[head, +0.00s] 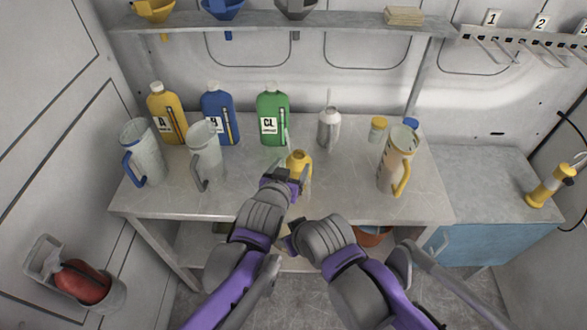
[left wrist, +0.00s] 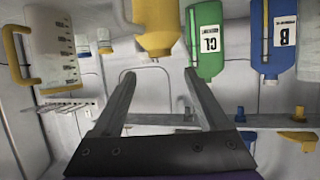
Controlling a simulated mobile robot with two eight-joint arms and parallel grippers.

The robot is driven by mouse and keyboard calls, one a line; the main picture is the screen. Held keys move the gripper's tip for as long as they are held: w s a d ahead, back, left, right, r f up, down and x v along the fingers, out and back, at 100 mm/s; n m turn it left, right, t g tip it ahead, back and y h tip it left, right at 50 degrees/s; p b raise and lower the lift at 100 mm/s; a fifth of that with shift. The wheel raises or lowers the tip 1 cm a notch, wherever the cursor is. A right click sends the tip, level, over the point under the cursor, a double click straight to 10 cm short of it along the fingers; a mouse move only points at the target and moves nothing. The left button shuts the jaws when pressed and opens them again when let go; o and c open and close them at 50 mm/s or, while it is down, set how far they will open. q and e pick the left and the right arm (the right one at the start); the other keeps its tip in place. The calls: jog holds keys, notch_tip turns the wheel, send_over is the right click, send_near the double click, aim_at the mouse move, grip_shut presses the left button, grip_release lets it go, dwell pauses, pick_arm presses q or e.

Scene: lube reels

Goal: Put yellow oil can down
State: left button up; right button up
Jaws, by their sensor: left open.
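The yellow oil can (head: 300,163) appears upright at the front middle of the grey workbench (head: 340,203), its lower part partly hidden by my left gripper (head: 283,180). In the left wrist view, which is upside down, the yellow can (left wrist: 155,25) shows just beyond the fingertips. My left gripper (left wrist: 159,75) is open there, with its fingers apart and nothing between them. My right gripper (head: 291,241) is low at the bench's front edge, mostly hidden by its own arm; its fingers cannot be made out.
A green bottle (head: 272,117), a blue bottle (head: 220,117) and a yellow bottle (head: 167,115) stand at the back. Clear jugs (head: 205,158) (head: 143,155) stand left. A yellow-handled jug (head: 395,163) and a silver oil can (head: 328,128) stand right. Bare bench lies right of the yellow can.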

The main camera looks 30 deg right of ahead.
pick_arm(q)
jog(key=shift+s+a+r, duration=0.1)
jog(key=shift+s+a, duration=0.1)
pick_arm(e)
jog(key=shift+s+a+r, duration=0.1)
jog(key=shift+s+a, duration=0.1)
pick_arm(q)
jog(key=a+f+n+y, duration=0.2)
jog(key=a+n+y, duration=0.25)
jog(key=a, duration=1.85)
jog(key=s+a+f+n+g+y, duration=0.1)
jog(key=s+a+f+n+y, duration=0.1)
jog(key=s+a, duration=0.4)
jog(key=s+a+f+n+g+y, duration=0.2)
jog(key=s+a, duration=0.5)
jog(key=a, duration=0.6)
jog(key=shift+a+f+g+y, duration=0.15)
jog(key=shift+f+g+y, duration=0.15)
jog(key=shift+f+y, duration=0.25)
jog(key=shift+f+n, duration=0.1)
jog(key=shift+n, duration=0.15)
